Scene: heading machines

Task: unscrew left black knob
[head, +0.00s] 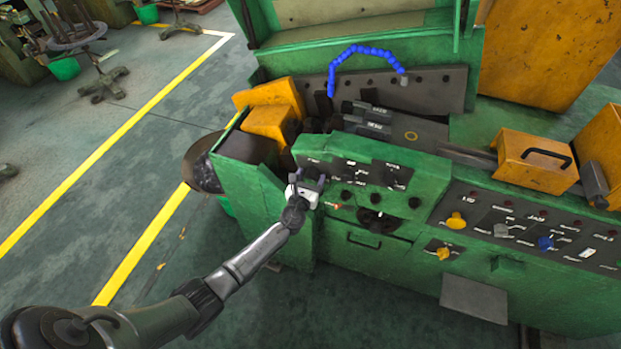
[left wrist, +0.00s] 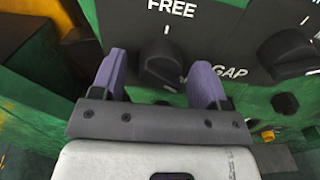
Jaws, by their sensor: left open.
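The left black knob (left wrist: 163,66) is on a dark panel below the label "FREE" in the left wrist view. My left gripper (left wrist: 157,78) is open, with one purple-grey finger on each side of the knob. The knob lies between the fingers, with a gap visible on both sides. In the head view my left gripper (head: 308,184) is at the left end of the green machine's front panel, and the knob is mostly hidden there. A second black knob (left wrist: 286,54) is to the right in the left wrist view. My right gripper is not in view.
The green machine (head: 350,160) has more black knobs (head: 347,195) along its front. A control strip with a yellow knob (head: 456,221) and a blue knob (head: 546,243) is at the right. A blue hose (head: 362,52) arches above. Open floor (head: 120,160) is at left.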

